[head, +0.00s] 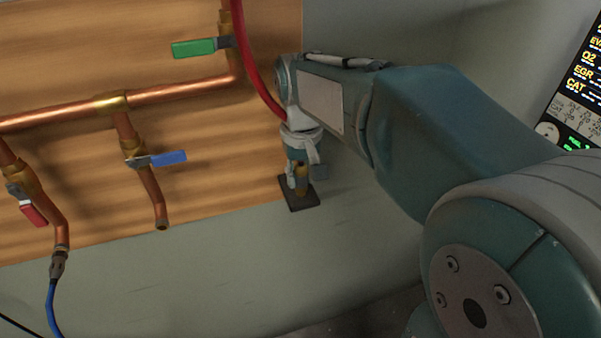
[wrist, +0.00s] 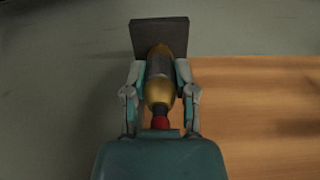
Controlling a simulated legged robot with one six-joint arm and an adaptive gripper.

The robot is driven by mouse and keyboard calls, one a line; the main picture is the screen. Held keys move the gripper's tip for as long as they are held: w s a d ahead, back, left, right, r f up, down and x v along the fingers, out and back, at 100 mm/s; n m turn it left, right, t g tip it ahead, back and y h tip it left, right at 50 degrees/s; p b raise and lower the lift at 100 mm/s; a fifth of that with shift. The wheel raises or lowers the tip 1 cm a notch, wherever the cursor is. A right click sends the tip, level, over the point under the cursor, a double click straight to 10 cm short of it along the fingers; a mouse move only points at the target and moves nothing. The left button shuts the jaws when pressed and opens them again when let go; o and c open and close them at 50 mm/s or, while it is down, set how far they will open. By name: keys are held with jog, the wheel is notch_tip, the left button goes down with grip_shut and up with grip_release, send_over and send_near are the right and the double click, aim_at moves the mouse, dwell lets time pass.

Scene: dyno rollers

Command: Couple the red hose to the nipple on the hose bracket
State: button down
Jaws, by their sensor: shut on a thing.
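The red hose (head: 258,82) hangs down from the copper pipe at the top and runs behind my wrist. Its red end (wrist: 160,122) shows in the wrist view, joined to a brass and grey coupling (wrist: 160,88). My gripper (head: 303,180) is shut on this coupling, with one finger on each side (wrist: 160,90). The dark square hose bracket (head: 300,202) sits at the lower right corner of the wooden board. The bracket also shows in the wrist view (wrist: 141,36), right at the coupling's far end. The nipple is hidden, so I cannot tell whether the coupling is seated on it.
Copper pipes (head: 170,93) run across the wooden board (head: 75,205), with green (head: 195,48), blue (head: 168,159) and red (head: 34,215) valve handles. A blue hose (head: 51,300) hangs at lower left. A display panel (head: 580,100) stands at right.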

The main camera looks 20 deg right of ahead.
jog(key=shift+f, duration=0.35)
jog(key=shift+c, duration=1.8)
grip_release()
notch_tip(320, 180, up, 7)
jog(key=shift+r, duration=0.2)
jog(key=s+f+t, duration=0.2)
jog(key=s+f, duration=0.1)
jog(key=s, duration=0.4)
jog(key=s+f+t, duration=0.3)
jog(key=s+f, duration=0.1)
jog(key=s, duration=0.3)
jog(key=shift+f+t, duration=0.15)
jog(key=shift+t, duration=0.15)
